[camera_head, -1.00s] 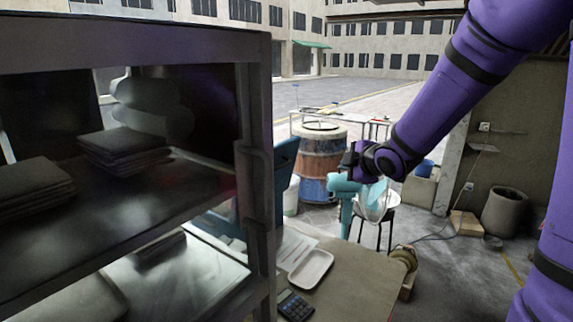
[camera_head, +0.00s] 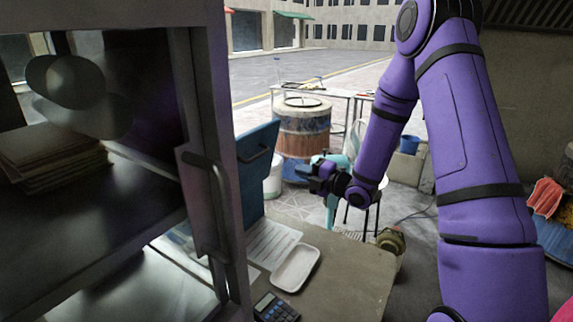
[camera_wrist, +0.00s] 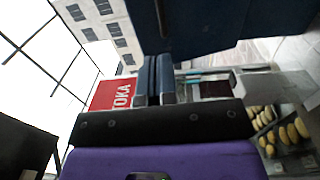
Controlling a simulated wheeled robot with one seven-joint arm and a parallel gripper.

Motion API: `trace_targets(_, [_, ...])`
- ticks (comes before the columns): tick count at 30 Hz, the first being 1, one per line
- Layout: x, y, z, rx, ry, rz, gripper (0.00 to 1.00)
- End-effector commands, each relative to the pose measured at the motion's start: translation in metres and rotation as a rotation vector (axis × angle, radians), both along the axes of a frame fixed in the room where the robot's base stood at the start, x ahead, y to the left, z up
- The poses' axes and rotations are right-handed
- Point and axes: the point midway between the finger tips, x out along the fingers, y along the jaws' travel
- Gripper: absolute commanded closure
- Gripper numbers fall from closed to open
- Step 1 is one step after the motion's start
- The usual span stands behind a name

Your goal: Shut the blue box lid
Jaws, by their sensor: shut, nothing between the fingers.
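The blue lid (camera_head: 257,172) stands raised, close to upright, with a dark handle near its upper part. The cabinet at the left hides its lower left side and most of the box. My gripper (camera_head: 303,170) is right of the lid, apart from it in the head view, and looks shut and empty. In the wrist view the shut fingers (camera_wrist: 155,80) point toward a large dark blue panel (camera_wrist: 205,22), which seems to be the lid; I cannot tell the exact gap.
A dark metal cabinet (camera_head: 210,110) with a handle fills the left. A table (camera_head: 345,272) holds a white tray (camera_head: 296,267), papers (camera_head: 268,245) and a calculator (camera_head: 276,308). A barrel (camera_head: 303,128) stands behind. In the wrist view a red sign (camera_wrist: 110,94) shows.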

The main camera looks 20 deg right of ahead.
Motion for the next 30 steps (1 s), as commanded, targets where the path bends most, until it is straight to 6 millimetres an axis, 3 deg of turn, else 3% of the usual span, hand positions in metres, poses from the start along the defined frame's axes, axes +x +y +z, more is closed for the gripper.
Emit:
trace_targets(18, [0.084, 0.066, 0.005, 0.001, 0.002, 0.001, 1.0])
trace_targets(30, [0.103, 0.08, 0.006, 0.001, 0.002, -0.001, 1.0])
